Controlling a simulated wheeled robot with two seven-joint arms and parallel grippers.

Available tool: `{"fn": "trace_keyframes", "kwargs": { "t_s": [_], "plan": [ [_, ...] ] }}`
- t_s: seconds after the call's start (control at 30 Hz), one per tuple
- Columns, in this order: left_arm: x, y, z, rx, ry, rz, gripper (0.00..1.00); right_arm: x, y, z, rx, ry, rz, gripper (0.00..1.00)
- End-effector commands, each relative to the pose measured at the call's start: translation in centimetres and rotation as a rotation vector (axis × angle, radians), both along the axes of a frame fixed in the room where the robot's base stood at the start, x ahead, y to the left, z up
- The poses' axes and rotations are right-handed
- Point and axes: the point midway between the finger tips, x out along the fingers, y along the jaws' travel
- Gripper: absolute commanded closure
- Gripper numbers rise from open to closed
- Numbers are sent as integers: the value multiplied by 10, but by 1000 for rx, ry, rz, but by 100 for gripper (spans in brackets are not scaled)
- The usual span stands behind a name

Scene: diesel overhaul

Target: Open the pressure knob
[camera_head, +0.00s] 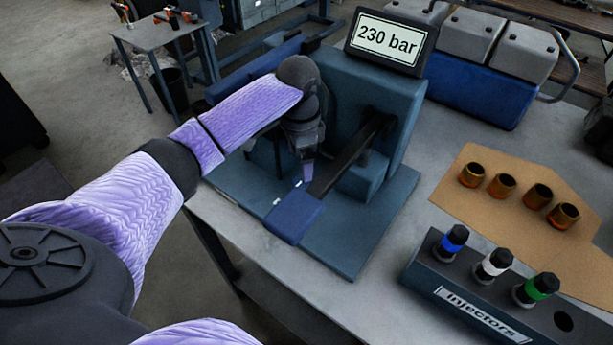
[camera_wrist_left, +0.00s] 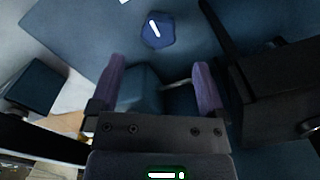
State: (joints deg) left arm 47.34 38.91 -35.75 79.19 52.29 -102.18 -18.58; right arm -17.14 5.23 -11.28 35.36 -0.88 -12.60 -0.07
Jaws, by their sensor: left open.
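The pressure knob (camera_wrist_left: 157,30) is a small blue faceted knob with a white line on its face. It shows near the top middle of the left wrist view, on a blue surface. My left gripper (camera_wrist_left: 160,78) is open and empty, its purple fingers apart below the knob in that view and not around it. In the head view my left gripper (camera_head: 308,172) points down in front of the blue tester (camera_head: 405,95). In the head view I cannot make out the knob. My right gripper is not in view.
A display (camera_head: 390,40) on the tester reads 230 bar. A dark lever with a blue end block (camera_head: 292,217) reaches close to the left gripper. An injector rack (camera_head: 480,300) and several brass cups (camera_head: 503,186) on cardboard stand to the right. Bare bench lies between.

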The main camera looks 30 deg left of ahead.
Motion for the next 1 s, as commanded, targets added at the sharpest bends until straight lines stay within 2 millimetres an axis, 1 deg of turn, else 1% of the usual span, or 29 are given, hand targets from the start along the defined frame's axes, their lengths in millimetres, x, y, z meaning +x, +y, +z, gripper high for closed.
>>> {"fn": "trace_keyframes", "kwargs": {
  "t_s": [0.03,0.1,0.2,0.3,0.43,0.63,0.67,0.7,0.77,0.8,0.97,1.0],
  "plan": [
    [-1,0,-17,-1,4,0,4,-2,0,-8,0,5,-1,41],
    [-1,0,-36,-1,6,1,4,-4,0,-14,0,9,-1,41],
    [-1,0,-57,0,4,0,4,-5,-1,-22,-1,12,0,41],
    [-1,0,-72,0,2,0,4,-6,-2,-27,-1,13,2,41],
    [0,0,-79,0,0,-1,4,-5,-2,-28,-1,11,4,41],
    [0,0,-78,1,-1,-1,4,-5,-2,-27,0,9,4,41],
    [0,0,-78,1,-1,-1,6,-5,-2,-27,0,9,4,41],
    [0,0,-78,1,-1,-1,15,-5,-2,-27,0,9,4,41],
    [0,0,-78,1,-1,-1,27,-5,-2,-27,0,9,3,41],
    [0,0,-78,1,-1,0,36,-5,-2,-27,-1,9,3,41],
    [0,0,-78,1,-1,0,70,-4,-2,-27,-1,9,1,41],
    [0,0,-78,1,-1,0,78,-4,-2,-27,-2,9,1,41]
  ]
}}
